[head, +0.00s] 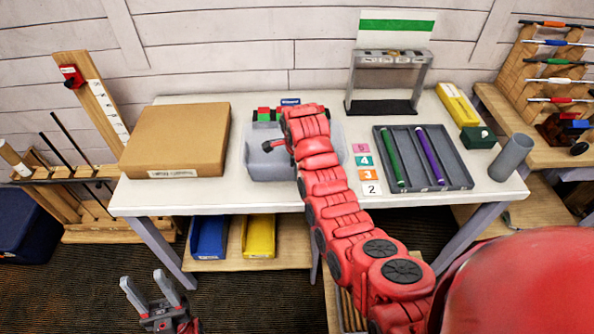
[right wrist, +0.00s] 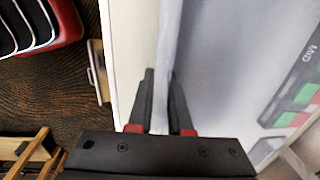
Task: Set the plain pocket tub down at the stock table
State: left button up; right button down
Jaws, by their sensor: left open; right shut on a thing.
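The grey pocket tub (head: 262,168) is at the middle of the white stock table (head: 350,209), partly hidden under my right arm in the head view. In the right wrist view my right gripper (right wrist: 160,112) is shut on the tub's thin upright wall (right wrist: 165,50). The pale tub interior (right wrist: 215,70) lies to the right of the fingers. I cannot tell whether the tub's base touches the tabletop. In the head view the right fingertips are hidden. My left gripper (head: 152,294) is open and empty, low in front of the table.
A cardboard box (head: 176,138) stands left of the tub. Numbered cards (head: 367,173) and a grey tray (head: 436,176) with green and purple grips lie to the right. Red and green blocks (head: 264,114) show at the tub's far side. A grey stand (head: 387,107) is behind.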

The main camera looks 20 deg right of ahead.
jog(key=shift+f+b, duration=0.4)
jog(key=shift+b, duration=0.1)
jog(key=c, duration=0.8)
grip_release()
jog(key=shift+o, duration=0.2)
jog(key=shift+r, duration=0.1)
